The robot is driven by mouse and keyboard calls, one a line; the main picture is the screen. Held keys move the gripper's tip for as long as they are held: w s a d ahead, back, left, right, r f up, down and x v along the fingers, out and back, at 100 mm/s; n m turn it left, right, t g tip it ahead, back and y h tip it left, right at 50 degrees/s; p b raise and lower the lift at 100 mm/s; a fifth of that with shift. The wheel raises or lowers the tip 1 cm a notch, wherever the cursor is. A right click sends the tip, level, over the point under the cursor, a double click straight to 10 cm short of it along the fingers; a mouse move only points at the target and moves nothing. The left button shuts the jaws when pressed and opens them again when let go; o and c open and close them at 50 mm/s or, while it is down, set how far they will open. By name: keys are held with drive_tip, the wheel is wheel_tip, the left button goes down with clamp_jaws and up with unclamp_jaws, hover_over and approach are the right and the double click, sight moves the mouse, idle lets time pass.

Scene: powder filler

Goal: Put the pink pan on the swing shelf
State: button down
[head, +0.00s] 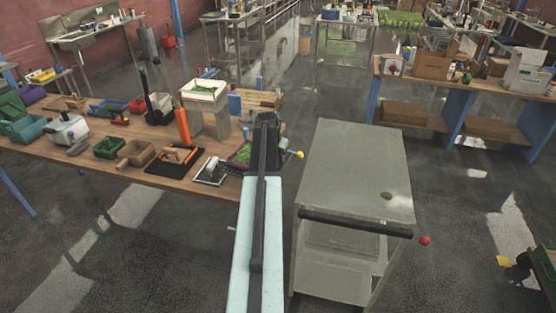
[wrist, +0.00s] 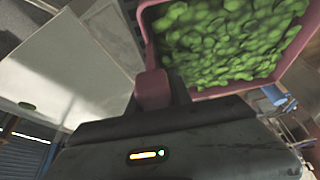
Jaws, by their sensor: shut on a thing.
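The pink pan is full of green pieces and fills the upper right of the wrist view; its pink wall (wrist: 152,25) is clear there. My gripper (wrist: 160,95) is shut on the pan's pink handle (wrist: 153,90). In the head view, the pan (head: 233,161) shows only partly beside my arm, near the right end of the wooden table; I cannot tell whether it touches the table. My gripper (head: 268,122) is dark and seen from behind. No part is plainly recognisable as the swing shelf; a grey-topped cart (head: 345,160) with a black front bar stands to the right.
The wooden table (head: 110,165) holds several bins, tools and a raised white tray (head: 203,88) of green pieces. A small green thing (head: 387,196) lies on the cart's top, otherwise clear. A blue-legged bench (head: 470,95) with boxes stands at the back right. Floor is open between.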

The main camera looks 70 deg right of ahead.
drive_tip(key=c, duration=1.2)
unclamp_jaws()
drive_tip(key=shift+f, duration=0.1)
drive_tip(key=shift+o, duration=0.2)
drive_tip(key=shift+a+r+p, duration=0.1)
drive_tip(key=shift+r+p, duration=0.45)
drive_tip(key=shift+p, duration=0.05)
drive_tip(key=p+v, duration=1)
drive_tip(key=v, duration=0.1)
drive_tip(key=shift+r+p, duration=0.25)
drive_tip(key=shift+p, duration=0.05)
drive_tip(key=shift+f, duration=0.15)
